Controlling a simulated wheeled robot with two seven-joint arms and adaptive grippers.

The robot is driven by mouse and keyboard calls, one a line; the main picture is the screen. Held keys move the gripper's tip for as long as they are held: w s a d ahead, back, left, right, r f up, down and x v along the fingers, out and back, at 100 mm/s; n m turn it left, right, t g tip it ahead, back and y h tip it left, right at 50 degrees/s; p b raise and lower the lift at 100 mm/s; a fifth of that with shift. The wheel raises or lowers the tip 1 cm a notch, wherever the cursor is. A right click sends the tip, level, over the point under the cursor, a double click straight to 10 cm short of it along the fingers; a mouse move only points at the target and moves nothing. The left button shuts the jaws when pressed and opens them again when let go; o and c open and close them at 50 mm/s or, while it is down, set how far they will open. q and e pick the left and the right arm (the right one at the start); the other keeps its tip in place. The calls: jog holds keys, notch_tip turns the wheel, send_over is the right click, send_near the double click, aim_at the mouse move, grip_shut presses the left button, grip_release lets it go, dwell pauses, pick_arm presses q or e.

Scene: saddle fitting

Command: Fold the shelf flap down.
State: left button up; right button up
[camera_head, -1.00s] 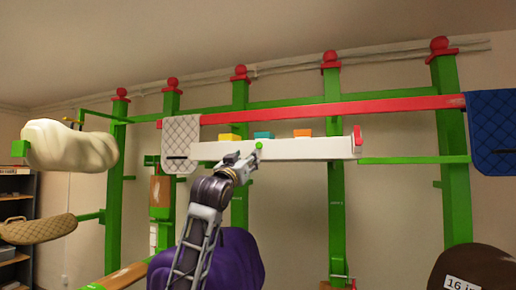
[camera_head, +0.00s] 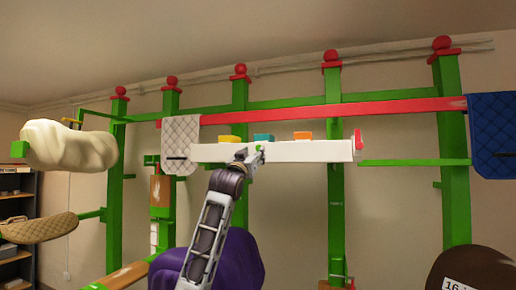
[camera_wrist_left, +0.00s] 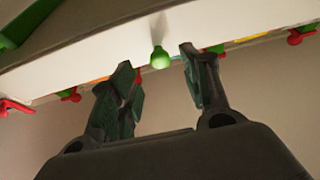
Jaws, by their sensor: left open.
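The white shelf flap (camera_head: 300,152) spans level below the red rail, with a green knob (camera_head: 260,149) at its front. In the left wrist view the white flap (camera_wrist_left: 105,62) crosses the upper part, and the green knob (camera_wrist_left: 160,58) sticks out from it. My left gripper (camera_head: 254,156) is at the knob in the head view. In the wrist view the left gripper (camera_wrist_left: 158,62) is open, with one finger on each side of the knob and gaps between them. My right gripper is not in view.
Yellow (camera_head: 229,139), teal (camera_head: 263,137) and orange (camera_head: 303,135) blocks show above the flap's edge. A red tab (camera_head: 358,140) is at its right end. Green posts (camera_head: 336,195) stand behind. A grey quilted pad (camera_head: 181,135) hangs left and a blue pad (camera_head: 493,135) right.

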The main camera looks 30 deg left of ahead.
pick_arm(q)
jog(key=shift+p+x, duration=1.1)
jog(key=shift+x, duration=1.8)
grip_shut()
